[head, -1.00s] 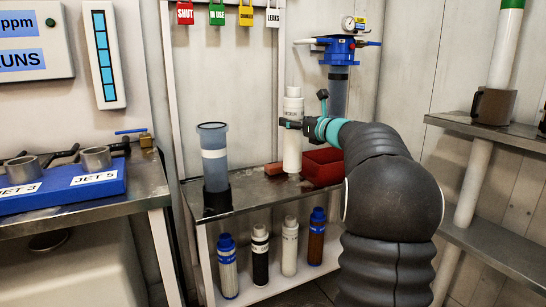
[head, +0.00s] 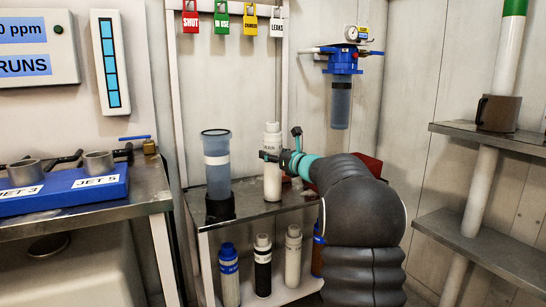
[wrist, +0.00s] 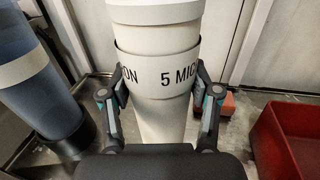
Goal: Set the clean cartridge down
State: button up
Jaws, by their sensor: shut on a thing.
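The white cartridge (head: 272,165) stands upright over the metal bench top (head: 246,210), just right of a clear blue filter bowl (head: 217,165). Its base is at or very near the bench surface; I cannot tell whether it touches. My gripper (head: 270,157) is shut on the cartridge's upper part from the right. In the wrist view, the fingers of my gripper (wrist: 158,90) press on both sides of the cartridge (wrist: 155,45), at its dark "5 MICRON" lettering. The cartridge's lower end is hidden there by my gripper's body.
A red bin (wrist: 290,140) and a small orange block (wrist: 229,105) lie right of the cartridge. The blue bowl (wrist: 40,85) is close on its left. Several cartridges, one blue-capped (head: 229,275), stand on the lower shelf. A blue filter head (head: 342,60) hangs on the wall.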

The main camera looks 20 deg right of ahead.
jog(key=o, duration=1.3)
jog(key=shift+r, duration=0.1)
jog(key=v, duration=1.2)
jog(key=shift+a, duration=0.1)
